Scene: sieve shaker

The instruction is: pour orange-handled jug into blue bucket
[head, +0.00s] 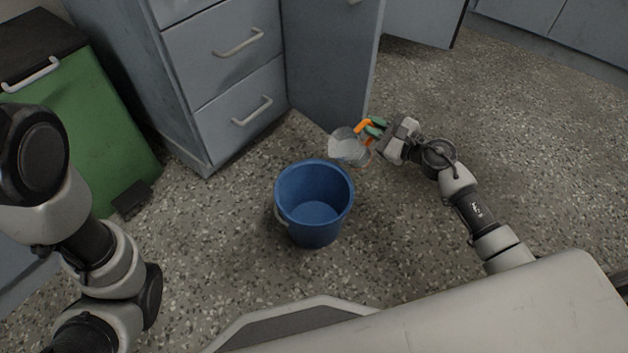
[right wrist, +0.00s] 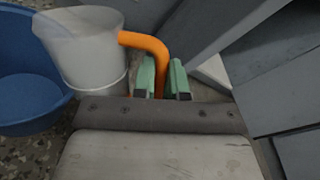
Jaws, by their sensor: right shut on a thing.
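The blue bucket (head: 313,228) stands upright on the floor near the middle of the head view, and its inside looks empty. The jug (head: 344,147) is clear with an orange handle and is held just above and right of the bucket's far rim. My right gripper (head: 373,129) is shut on the orange handle. In the right wrist view the jug (right wrist: 88,45) looks roughly upright, with the bucket (right wrist: 28,95) to its left. Its contents cannot be made out. My left arm shows at the left of the head view, but its gripper is out of view.
A grey drawer cabinet (head: 222,75) with an open door (head: 328,60) stands behind the bucket. A green bin (head: 95,120) with a pedal stands at the left. The speckled floor (head: 540,150) to the right is clear.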

